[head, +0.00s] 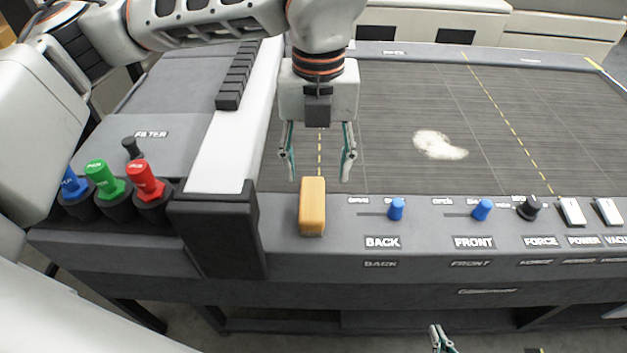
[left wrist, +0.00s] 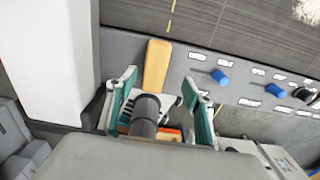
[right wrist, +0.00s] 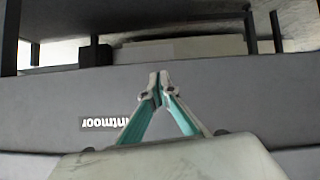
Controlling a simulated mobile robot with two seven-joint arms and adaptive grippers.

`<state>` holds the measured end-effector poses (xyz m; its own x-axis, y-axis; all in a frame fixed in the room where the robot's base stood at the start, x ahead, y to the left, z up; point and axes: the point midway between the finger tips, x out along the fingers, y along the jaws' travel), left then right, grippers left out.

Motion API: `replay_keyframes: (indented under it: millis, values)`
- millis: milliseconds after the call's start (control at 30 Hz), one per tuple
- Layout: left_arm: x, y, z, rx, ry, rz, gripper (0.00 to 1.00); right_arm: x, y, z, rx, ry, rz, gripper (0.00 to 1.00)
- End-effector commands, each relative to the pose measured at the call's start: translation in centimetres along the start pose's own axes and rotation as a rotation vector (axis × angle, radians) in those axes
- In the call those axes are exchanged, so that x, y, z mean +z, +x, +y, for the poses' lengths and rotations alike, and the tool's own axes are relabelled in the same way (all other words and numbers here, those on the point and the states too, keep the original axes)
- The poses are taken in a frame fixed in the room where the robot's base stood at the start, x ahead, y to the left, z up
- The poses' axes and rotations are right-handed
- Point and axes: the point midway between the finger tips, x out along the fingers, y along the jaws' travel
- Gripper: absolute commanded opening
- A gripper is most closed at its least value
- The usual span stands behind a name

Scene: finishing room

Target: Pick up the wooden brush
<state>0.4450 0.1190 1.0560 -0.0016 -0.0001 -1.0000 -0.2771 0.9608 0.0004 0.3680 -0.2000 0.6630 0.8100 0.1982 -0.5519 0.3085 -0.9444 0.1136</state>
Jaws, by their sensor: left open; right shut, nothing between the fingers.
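The wooden brush (head: 312,207) is a yellow-brown block lying on the grey front ledge of the table, left of the BACK label. In the left wrist view the brush (left wrist: 157,66) lies beyond the fingertips, between their lines. My left gripper (head: 318,172) points down with its fingers apart, above and just behind the brush in the head view; its open fingers (left wrist: 160,95) hold nothing. My right gripper (head: 440,340) is low at the bottom edge of the head view, in front of the table. In the right wrist view its fingertips (right wrist: 158,82) meet with nothing between them.
Left of the brush stands a white and dark upright rail (head: 217,225). Right of it are blue slider knobs (head: 396,209), a black FORCE knob (head: 529,208) and white switches (head: 571,211). Colored bottles (head: 104,180) stand at left. A white patch (head: 440,146) lies on the slatted top.

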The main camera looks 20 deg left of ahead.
Motion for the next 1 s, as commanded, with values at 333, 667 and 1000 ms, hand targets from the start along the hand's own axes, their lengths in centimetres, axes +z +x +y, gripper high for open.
replay_keyframes:
  millis: [333,667,1000]
  values:
    - [-0.2,3.0,0.2,0.001,0.0,0.002,0.51,1.1,-0.5,-0.2,-0.005,-0.001,-0.023,0.0]
    - [-0.8,7.1,0.8,0.0,0.0,0.003,0.51,-0.1,-0.8,0.0,-0.003,-0.003,-0.012,0.0]
    - [-0.7,7.8,0.8,0.0,0.0,0.001,0.49,-0.7,-0.8,0.1,-0.001,-0.004,-0.003,0.0]
